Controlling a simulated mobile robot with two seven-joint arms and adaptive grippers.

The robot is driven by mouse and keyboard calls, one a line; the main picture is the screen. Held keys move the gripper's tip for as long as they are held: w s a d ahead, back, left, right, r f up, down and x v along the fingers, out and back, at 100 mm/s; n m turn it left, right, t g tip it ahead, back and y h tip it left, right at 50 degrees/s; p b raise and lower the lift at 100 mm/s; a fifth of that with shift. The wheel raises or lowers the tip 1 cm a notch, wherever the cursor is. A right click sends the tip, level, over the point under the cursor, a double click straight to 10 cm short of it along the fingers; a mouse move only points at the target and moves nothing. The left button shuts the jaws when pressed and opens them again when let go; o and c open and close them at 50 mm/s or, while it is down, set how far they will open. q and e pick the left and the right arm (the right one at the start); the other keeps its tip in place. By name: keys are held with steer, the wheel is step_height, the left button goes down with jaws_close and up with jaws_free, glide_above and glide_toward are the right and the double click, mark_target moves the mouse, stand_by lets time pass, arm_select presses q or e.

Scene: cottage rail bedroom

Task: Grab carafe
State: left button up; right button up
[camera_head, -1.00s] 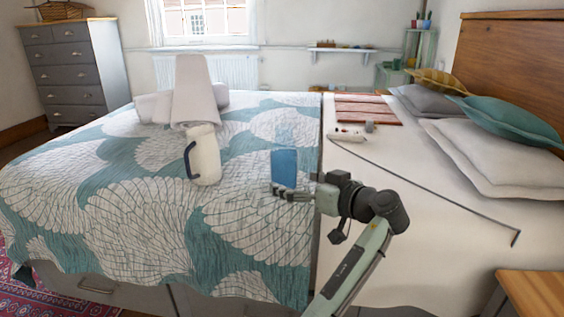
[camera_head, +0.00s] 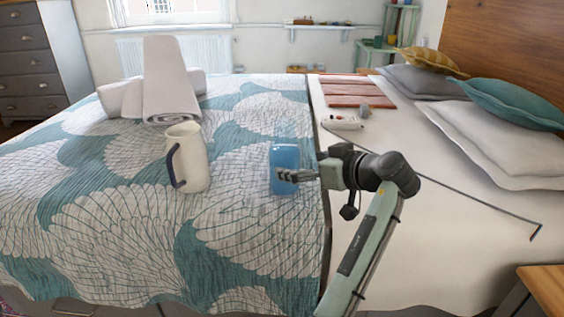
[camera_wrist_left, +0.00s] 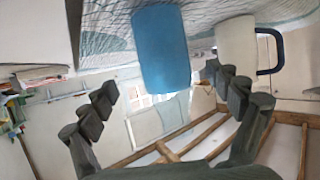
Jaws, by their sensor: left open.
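The carafe (camera_head: 287,156) is a blue see-through vessel with a faint clear upper part, upright on the patterned bedspread. My left gripper (camera_head: 284,175) reaches in from its right, and its fingers overlap the carafe's front in the head view. In the left wrist view the carafe (camera_wrist_left: 160,45) appears ahead, roughly between the open, empty fingers of my left gripper (camera_wrist_left: 160,80). I cannot tell whether they touch it. My right gripper is not in view.
A cream jug (camera_head: 192,163) with a dark blue handle stands left of the carafe, before rolled towels (camera_head: 168,85). A white remote-like object (camera_head: 342,122) and red-brown slats (camera_head: 357,93) lie on the pale bedding (camera_head: 420,235). Pillows (camera_head: 485,135) are at the right.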

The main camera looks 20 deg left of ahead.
mark_target(284, 162)
arm_select(q)
steer(key=x, duration=0.6)
steer(key=shift+s+a+r, duration=0.2)
steer(key=shift+a+r, duration=0.05)
steer(key=shift+r, duration=0.05)
steer(key=c, duration=1.8)
steer(key=shift+r, duration=0.1)
steer(key=shift+c, duration=0.9)
steer(key=shift+r, duration=0.15)
